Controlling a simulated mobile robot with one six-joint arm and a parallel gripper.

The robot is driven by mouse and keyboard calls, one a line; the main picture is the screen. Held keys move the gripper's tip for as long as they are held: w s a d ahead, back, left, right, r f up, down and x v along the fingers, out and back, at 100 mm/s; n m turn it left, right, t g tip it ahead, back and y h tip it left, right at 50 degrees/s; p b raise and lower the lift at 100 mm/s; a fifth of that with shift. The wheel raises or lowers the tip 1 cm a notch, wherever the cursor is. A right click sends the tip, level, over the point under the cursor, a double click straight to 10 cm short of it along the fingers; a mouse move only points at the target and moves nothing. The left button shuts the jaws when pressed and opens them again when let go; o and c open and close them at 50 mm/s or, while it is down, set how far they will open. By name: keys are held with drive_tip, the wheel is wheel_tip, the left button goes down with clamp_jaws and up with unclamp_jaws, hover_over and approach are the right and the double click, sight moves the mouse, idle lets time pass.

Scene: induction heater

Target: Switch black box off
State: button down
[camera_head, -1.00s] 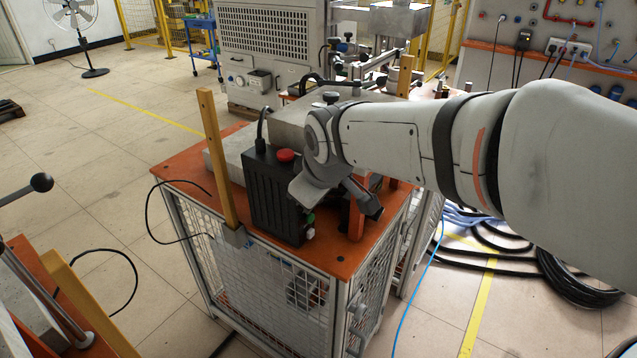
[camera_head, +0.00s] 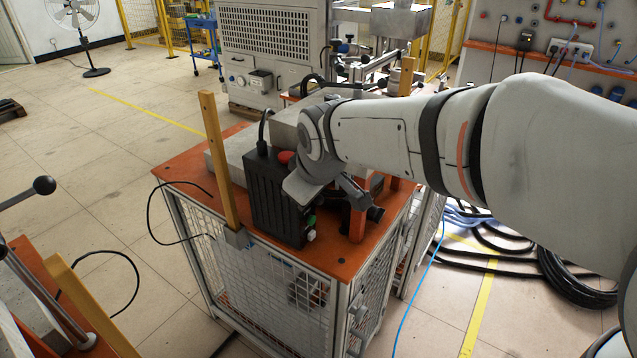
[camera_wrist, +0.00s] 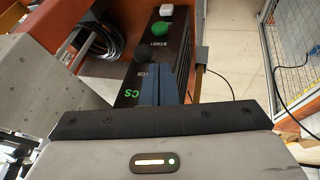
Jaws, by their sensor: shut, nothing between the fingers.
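The black box (camera_head: 268,205) stands upright on an orange-topped cart, with ribbed sides and a cable at its top. The wrist view shows the green button (camera_wrist: 162,29), the white button (camera_wrist: 166,10) and a dark round knob (camera_wrist: 139,56) on the box. My gripper (camera_wrist: 152,70) is shut and empty, its fingertips over the box near the dark knob. Contact cannot be told. The fingers are hidden in the head view.
The orange cart top (camera_head: 185,172) carries a grey block (camera_head: 240,147) behind the box. A wooden post (camera_head: 217,160) rises left of the box, and an orange upright (camera_head: 358,222) stands right of it. Open floor lies to the left.

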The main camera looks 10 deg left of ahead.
drive_tip(key=shift+r, duration=0.1)
drive_tip(key=v, duration=0.7)
drive_tip(key=shift+s+r+p, duration=0.2)
drive_tip(key=shift+r+p, duration=0.1)
drive_tip(key=shift+r, duration=0.05)
